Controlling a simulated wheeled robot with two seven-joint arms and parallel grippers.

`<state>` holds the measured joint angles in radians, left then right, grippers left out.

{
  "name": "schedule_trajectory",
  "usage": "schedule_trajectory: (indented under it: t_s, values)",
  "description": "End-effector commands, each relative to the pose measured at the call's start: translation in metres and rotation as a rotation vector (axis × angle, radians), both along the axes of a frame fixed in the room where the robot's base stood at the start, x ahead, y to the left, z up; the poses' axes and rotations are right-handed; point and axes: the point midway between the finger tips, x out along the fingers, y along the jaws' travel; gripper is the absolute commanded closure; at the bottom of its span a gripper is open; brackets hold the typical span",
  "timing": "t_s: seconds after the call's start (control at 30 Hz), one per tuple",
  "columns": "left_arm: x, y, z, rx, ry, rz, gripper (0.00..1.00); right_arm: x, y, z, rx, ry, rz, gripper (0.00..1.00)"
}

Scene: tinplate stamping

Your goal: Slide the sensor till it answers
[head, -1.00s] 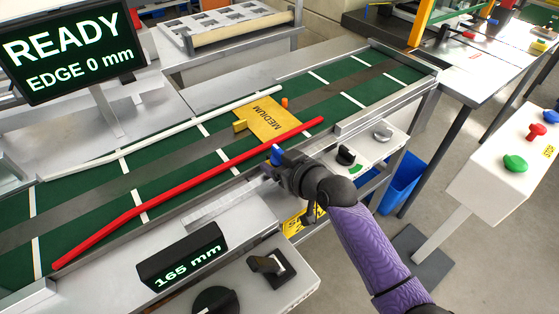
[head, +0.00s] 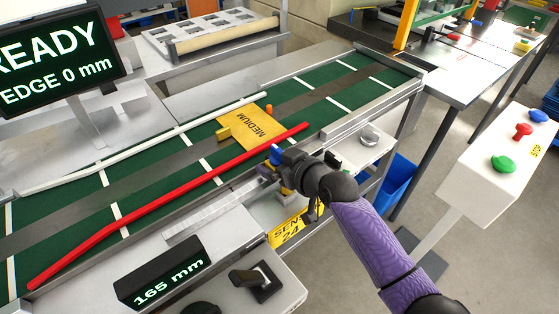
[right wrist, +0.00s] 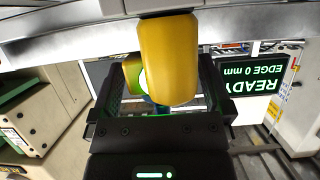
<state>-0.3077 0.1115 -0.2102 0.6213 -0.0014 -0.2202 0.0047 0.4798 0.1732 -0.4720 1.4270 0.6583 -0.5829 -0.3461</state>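The yellow sensor body (right wrist: 166,58) fills the middle of the right wrist view, with a green glow behind it. A small yellow part (head: 286,190) shows under my right gripper (head: 279,160) in the head view, beside a blue knob (head: 275,154). In the wrist view my right gripper's dark fingers (right wrist: 162,92) stand apart on either side of the yellow body, with gaps visible; the gripper looks open. The readout (head: 163,276) shows 165 mm. The screen (head: 58,60) shows READY and EDGE 0 mm. My left gripper is not in view.
A yellow MEDIUM plate (head: 246,124) lies on the green belt (head: 165,182), beside the red rail (head: 170,205). A white rail (head: 150,143) runs along the far side. A pedestal with buttons (head: 478,190) stands right. A blue bin (head: 398,180) is below the belt.

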Motion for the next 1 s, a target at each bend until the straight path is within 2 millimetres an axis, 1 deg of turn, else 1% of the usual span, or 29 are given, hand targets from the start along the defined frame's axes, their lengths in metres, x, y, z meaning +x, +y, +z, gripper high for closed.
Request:
schedule_trajectory:
  t_s: [0.07,0.17,0.33,0.4,0.53,0.67,1.0]
  values:
    - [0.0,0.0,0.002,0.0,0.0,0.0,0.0,-0.002,-0.002,0.002,0.0,0.0,0.0,0.0]
    - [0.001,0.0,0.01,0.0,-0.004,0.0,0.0,-0.011,-0.009,0.009,-0.001,-0.001,-0.001,0.0]
    - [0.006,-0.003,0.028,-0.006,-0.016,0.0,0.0,-0.04,-0.029,0.024,-0.003,0.0,0.001,0.0]
    - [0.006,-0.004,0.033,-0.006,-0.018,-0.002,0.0,-0.051,-0.038,0.03,-0.003,0.0,0.0,0.0]
    - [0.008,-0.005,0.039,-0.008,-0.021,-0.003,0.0,-0.068,-0.049,0.036,-0.002,0.001,-0.001,0.0]
    - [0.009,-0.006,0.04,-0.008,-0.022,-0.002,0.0,-0.074,-0.054,0.038,-0.001,0.001,0.0,0.0]
    - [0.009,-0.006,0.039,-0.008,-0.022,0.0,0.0,-0.074,-0.054,0.038,0.0,0.0,0.0,0.0]
